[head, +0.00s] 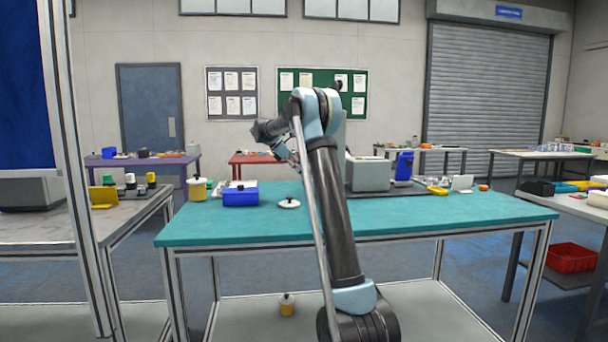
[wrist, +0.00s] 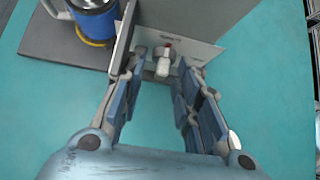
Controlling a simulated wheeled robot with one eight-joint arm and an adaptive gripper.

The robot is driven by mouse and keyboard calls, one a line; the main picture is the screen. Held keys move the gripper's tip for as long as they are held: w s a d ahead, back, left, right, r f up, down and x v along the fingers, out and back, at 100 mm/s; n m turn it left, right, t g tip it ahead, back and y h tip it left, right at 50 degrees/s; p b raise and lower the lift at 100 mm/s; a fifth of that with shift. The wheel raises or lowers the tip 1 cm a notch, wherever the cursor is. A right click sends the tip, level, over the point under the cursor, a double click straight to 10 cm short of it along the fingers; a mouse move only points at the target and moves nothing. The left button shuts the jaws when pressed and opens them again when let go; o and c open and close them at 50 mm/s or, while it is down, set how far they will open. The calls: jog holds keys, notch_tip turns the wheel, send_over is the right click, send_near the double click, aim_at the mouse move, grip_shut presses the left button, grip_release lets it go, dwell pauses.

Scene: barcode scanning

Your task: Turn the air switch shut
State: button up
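The air switch (wrist: 163,62) shows in the wrist view as a small whitish lever with a red mark, in front of a white label plate (wrist: 190,46) on a grey panel. My gripper (wrist: 160,80) is open, with one finger on each side of the switch. The switch lies between the fingertips, and I see gaps beside it; contact is not clear. In the head view my gripper (head: 287,153) is partly hidden behind my arm, above the teal table (head: 430,215). I cannot make out the switch in the head view.
A grey machine (head: 368,174) and a blue device (head: 403,166) stand on the table. A blue box (head: 240,196), a white round piece (head: 289,203) and a yellow-white pot (head: 197,189) are at left. The table's front right is clear.

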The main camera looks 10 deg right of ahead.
jog(key=v, duration=1.1)
jog(key=shift+a, duration=0.2)
jog(key=shift+r, duration=0.1)
